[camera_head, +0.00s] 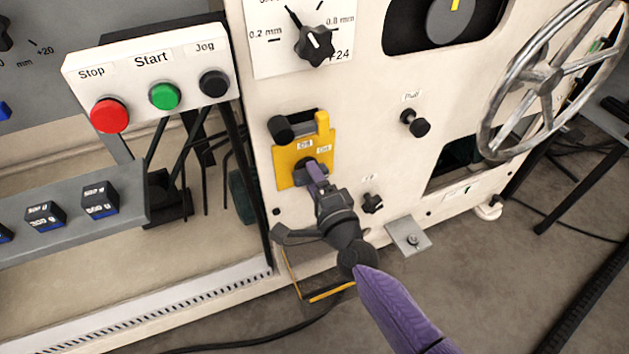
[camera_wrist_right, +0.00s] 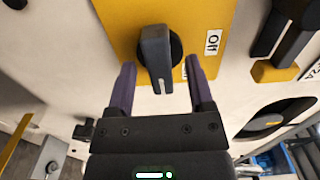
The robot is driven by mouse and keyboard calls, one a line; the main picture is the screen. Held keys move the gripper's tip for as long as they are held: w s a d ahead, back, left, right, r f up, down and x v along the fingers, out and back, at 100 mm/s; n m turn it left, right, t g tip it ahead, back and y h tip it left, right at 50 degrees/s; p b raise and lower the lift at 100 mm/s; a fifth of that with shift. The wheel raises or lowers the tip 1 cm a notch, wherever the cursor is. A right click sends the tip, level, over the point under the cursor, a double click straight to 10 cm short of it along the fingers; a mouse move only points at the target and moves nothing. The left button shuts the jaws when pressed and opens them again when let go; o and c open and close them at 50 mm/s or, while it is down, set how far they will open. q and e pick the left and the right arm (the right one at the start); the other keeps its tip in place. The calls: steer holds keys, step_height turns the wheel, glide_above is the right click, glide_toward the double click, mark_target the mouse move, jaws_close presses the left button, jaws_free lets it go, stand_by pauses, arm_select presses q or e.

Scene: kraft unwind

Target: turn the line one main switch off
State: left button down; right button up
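The main switch is a dark grey rotary handle (camera_wrist_right: 156,52) on a yellow plate (camera_head: 287,163) on the cream machine front. In the right wrist view a white mark shows at the handle's lower end, and an "Off" label is to its right. In the head view the handle is mostly hidden by my right gripper (camera_head: 315,172). The right wrist view shows my right gripper (camera_wrist_right: 162,80) open, one purple finger on each side of the handle, with gaps between. I cannot see the handle's depth between the fingers clearly. My left gripper is not in view.
A black cylinder (camera_head: 282,129) and a yellow tab (camera_head: 322,124) sit at the plate's top. A Stop/Start/Jog box (camera_head: 146,63) is at upper left. A black knob (camera_head: 415,123) and a handwheel (camera_head: 541,79) are to the right. A small metal bracket (camera_head: 409,236) projects below.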

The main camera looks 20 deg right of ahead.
jaws_close()
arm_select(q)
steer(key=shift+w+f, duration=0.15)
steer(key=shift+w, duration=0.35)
arm_select(e)
steer(key=shift+n, duration=0.3)
arm_select(q)
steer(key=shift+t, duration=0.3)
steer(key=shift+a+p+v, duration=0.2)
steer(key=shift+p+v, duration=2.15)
steer(key=shift+p, duration=0.3)
arm_select(e)
steer(key=shift+n, duration=8.6)
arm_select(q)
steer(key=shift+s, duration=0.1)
